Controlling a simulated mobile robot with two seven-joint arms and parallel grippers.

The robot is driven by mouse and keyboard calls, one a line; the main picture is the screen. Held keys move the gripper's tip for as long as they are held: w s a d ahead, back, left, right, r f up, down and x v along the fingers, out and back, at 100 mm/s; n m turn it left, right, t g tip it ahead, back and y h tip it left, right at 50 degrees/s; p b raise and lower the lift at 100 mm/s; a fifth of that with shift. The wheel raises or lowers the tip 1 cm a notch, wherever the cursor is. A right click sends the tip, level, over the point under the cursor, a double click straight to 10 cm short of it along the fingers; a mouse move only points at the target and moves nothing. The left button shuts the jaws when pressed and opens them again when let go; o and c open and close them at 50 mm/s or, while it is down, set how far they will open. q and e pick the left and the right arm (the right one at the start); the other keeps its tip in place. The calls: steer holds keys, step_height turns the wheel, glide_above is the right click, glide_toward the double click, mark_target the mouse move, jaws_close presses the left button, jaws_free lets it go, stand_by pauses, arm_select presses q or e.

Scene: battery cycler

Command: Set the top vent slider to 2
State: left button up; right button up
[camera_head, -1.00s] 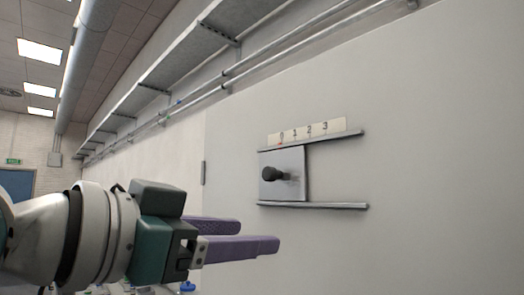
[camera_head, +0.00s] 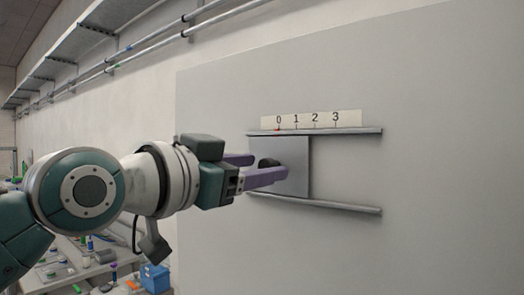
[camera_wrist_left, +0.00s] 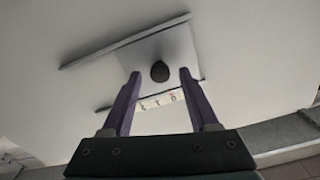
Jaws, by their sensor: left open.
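The vent slider is a grey square plate (camera_head: 296,160) between two horizontal rails on a light panel. It sits at the left end of the rails, with a red mark (camera_head: 277,130) under the 0 of the scale strip (camera_head: 310,119), which reads 0 to 3. Its dark round knob (camera_head: 268,163) is partly hidden by my left gripper (camera_head: 268,168). In the left wrist view the knob (camera_wrist_left: 160,71) lies between the tips of the two open purple fingers (camera_wrist_left: 158,82), with a gap on each side. My right gripper is not in view.
The upper rail (camera_head: 330,131) and lower rail (camera_head: 330,206) stick out from the panel just above and below the plate. The rails are clear to the right of the plate. A cluttered bench (camera_head: 75,265) lies at lower left.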

arm_select(q)
steer(key=shift+w+d, duration=0.4)
steer(key=shift+w, duration=0.15)
jaws_close()
stand_by(1.2)
